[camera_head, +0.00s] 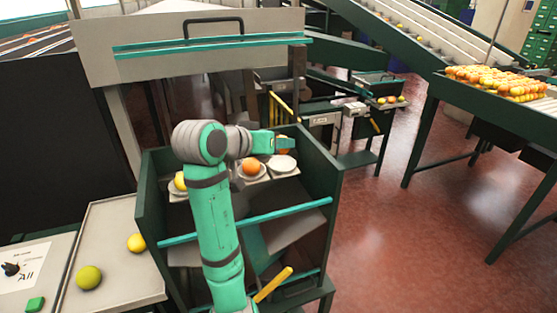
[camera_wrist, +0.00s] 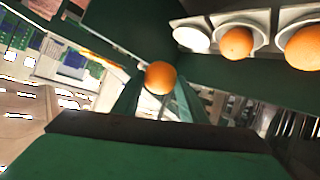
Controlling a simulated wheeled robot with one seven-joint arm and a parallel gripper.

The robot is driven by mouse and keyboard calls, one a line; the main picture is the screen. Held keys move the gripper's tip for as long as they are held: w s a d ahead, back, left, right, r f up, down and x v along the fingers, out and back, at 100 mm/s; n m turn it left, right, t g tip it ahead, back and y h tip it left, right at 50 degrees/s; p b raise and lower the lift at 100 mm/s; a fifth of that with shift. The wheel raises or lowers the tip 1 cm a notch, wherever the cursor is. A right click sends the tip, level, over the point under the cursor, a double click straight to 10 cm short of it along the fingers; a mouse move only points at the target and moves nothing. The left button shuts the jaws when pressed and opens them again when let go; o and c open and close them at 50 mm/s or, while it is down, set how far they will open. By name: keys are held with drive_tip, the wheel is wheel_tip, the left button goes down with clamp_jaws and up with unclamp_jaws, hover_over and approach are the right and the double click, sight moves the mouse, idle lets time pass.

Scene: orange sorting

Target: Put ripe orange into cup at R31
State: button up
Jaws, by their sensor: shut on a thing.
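My gripper (camera_wrist: 158,92) is shut on a ripe orange (camera_wrist: 160,77), which sits between its fingertips in the wrist view. In the head view my gripper (camera_head: 283,143) is above the right end of a row of white cups, and the held orange is mostly hidden there. An empty white cup (camera_head: 282,164) is just below the gripper; it also shows in the wrist view (camera_wrist: 190,40). Beside it, a cup holds an orange (camera_head: 250,167). No label for R31 is readable.
The cups stand inside a dark green frame (camera_head: 322,185) with high sides and a teal bar (camera_head: 290,212) across its front. A tray (camera_head: 115,222) at left holds a greenish fruit (camera_head: 89,277) and a yellow fruit (camera_head: 136,242). A table of oranges (camera_head: 500,85) stands at far right.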

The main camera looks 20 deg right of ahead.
hover_over(279, 169)
drive_tip(key=f, duration=0.4)
drive_tip(key=s+f, duration=0.1)
drive_tip(key=f, duration=0.2)
drive_tip(key=shift+a, duration=0.3)
drive_tip(key=shift+w+f, duration=0.2)
drive_tip(key=shift+f, duration=0.15)
drive_tip(key=shift+w+d+f, duration=0.1)
drive_tip(key=shift+d+f, duration=0.05)
drive_tip(key=shift+f, duration=0.7)
drive_tip(key=shift+w+d+f, duration=0.1)
drive_tip(key=shift+f, duration=0.75)
drive_tip(key=shift+f, duration=0.15)
drive_tip(key=o, duration=0.8)
